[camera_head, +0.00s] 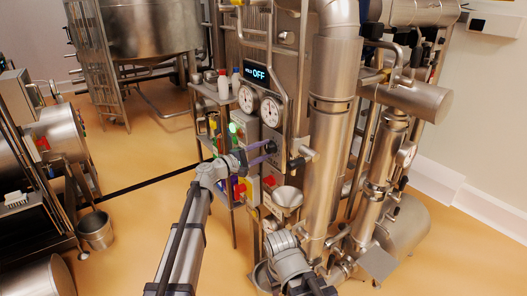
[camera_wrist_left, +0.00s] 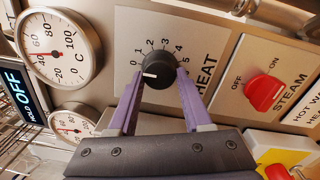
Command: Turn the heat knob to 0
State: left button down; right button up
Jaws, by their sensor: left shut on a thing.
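The black heat knob (camera_wrist_left: 160,69) is in the left wrist view, on a panel marked HEAT with a scale from 0 to 5. Its white pointer line points left, close to the 0 side of the scale. My left gripper (camera_wrist_left: 159,82) has its purple fingers on either side of the knob, shut on it. In the head view my left gripper (camera_head: 262,153) reaches from the left to the panel, and the knob (camera_head: 271,147) is small and dark at its tips.
A red steam knob (camera_wrist_left: 263,92) sits right of the heat knob. Round gauges (camera_wrist_left: 58,45) and a dark display reading OFF (camera_wrist_left: 15,92) are at the left.

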dwell(0.3)
pick_arm(q)
jog(key=shift+c, duration=1.6)
grip_release()
jog(key=shift+a, duration=0.1)
jog(key=v, duration=0.7)
jog(key=shift+s+a, duration=0.25)
